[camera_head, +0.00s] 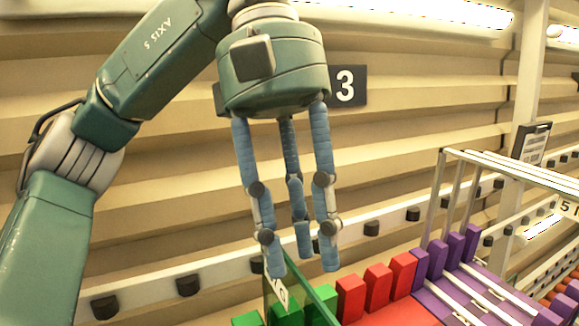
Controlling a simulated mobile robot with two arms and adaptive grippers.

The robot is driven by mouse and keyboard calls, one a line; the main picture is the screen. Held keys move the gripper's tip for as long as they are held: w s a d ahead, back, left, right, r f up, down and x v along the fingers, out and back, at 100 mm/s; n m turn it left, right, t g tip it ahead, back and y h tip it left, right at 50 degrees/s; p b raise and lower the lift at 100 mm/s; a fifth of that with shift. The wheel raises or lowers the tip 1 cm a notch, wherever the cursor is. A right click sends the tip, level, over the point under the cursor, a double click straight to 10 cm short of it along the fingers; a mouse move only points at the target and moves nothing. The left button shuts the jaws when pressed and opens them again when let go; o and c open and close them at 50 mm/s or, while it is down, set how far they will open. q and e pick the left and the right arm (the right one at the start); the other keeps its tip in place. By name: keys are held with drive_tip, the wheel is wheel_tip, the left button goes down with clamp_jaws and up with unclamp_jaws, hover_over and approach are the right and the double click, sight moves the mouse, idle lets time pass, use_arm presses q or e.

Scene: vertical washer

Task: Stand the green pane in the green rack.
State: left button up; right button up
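My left gripper (303,262) hangs with its blue fingers pointing down, spread apart and open. Its fingertips are just above the green rack, near the top of the green pane. The green pane (307,297) is thin and translucent and shows at the bottom edge of the head view, among the green blocks of the green rack (288,313). The pane's lower part is cut off by the frame, so how deep it sits cannot be told. One fingertip overlaps the pane's upper edge in the picture; contact is unclear. My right gripper is not in view.
Red rack blocks (378,287) stand right of the green ones, then purple rack blocks (455,249). A metal frame (437,200) rises over the purple section. A rail with black knobs (188,285) runs along the corrugated wall behind. A sign reads 3 (346,86).

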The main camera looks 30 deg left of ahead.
use_arm(q)
drive_tip(key=v, duration=0.6)
drive_tip(key=shift+r, duration=0.4)
drive_tip(key=shift+a, duration=0.1)
idle(0.6)
